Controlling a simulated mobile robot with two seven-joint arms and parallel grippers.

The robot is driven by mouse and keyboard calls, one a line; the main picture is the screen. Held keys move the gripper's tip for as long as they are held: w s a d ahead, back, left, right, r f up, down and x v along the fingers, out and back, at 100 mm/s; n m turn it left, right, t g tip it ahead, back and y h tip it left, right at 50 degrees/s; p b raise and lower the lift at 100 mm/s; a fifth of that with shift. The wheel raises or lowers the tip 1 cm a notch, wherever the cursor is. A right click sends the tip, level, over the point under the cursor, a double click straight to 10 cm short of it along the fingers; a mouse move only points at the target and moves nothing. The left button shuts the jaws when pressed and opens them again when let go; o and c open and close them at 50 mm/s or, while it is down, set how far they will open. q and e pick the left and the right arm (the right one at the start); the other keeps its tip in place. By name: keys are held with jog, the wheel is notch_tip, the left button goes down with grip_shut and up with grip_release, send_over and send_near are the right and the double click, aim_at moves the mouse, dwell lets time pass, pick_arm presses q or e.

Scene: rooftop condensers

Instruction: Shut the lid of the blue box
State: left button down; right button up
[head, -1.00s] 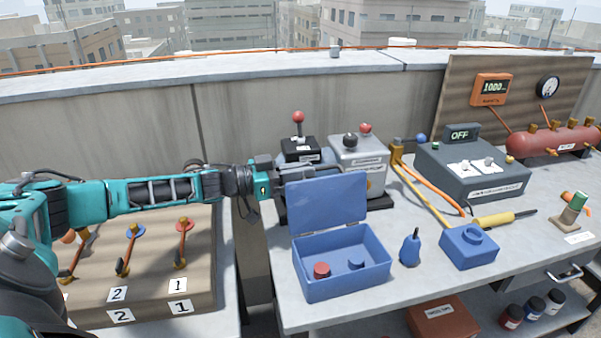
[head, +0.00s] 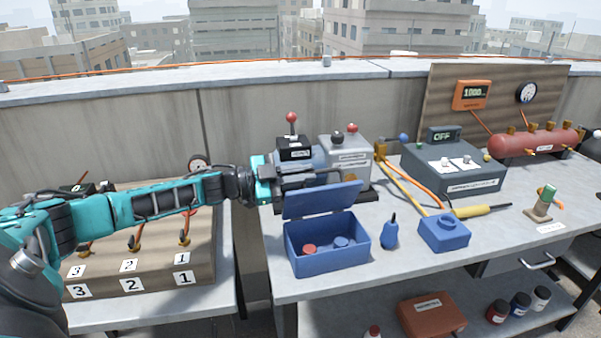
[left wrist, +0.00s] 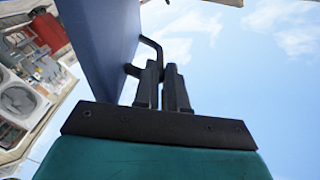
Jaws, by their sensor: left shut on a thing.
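The blue box (head: 327,262) stands on the grey bench with its lid (head: 322,202) raised on the back hinge, still open. Red and blue round things lie inside the box. My left gripper (head: 305,181) is behind the lid's upper edge in the head view. In the left wrist view, its black fingers (left wrist: 163,75) are closed on the dark bar handle (left wrist: 150,50) of the blue lid (left wrist: 98,40). The fingertips are partly hidden in the head view. My right gripper is not in view.
A grey box with knobs (head: 346,150) and a black lever box (head: 293,150) stand behind the lid. A blue bulb (head: 390,235) and a blue block (head: 444,233) are to the right. A wooden board with numbered levers (head: 140,262) is to the left.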

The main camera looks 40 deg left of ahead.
pick_arm(q)
jog(key=s+d+f+m+b, duration=0.3)
jog(key=s+d+f+m, duration=0.3)
jog(key=d+f+m, duration=0.3)
jog(key=m, duration=0.4)
jog(key=shift+s+b, duration=0.35)
jog(key=shift+s, duration=0.05)
jog(key=shift+f, duration=0.15)
jog(key=c, duration=1.5)
grip_release()
jog(key=shift+o, duration=0.2)
jog(key=shift+a, duration=0.1)
jog(key=v, duration=1.3)
jog(key=shift+p, duration=0.4)
